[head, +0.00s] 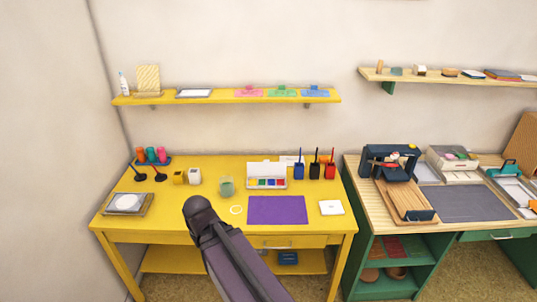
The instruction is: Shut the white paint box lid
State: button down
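The white paint box (267,183) stands open toward the back of the yellow desk. Its lid (266,168) is raised behind the row of colour pans, which show red, yellow, green and blue tones. My arm rises from the bottom edge, and its dark rounded part shows in front of the desk, left of the box and apart from it in the picture. My gripper cannot be made out.
A purple mat (277,210) lies in front of the box. A greenish jar (226,187) stands to its left. Blue, black and red holders (315,171) stand to its right. A flat white item (331,207) lies right of the mat. A yellow shelf (230,98) hangs above.

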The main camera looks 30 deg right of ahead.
aim_at(266, 169)
jog(key=z, duration=0.15)
jog(key=i, duration=0.55)
jog(key=z, duration=0.55)
jog(key=i, duration=0.5)
jog(key=z, duration=0.4)
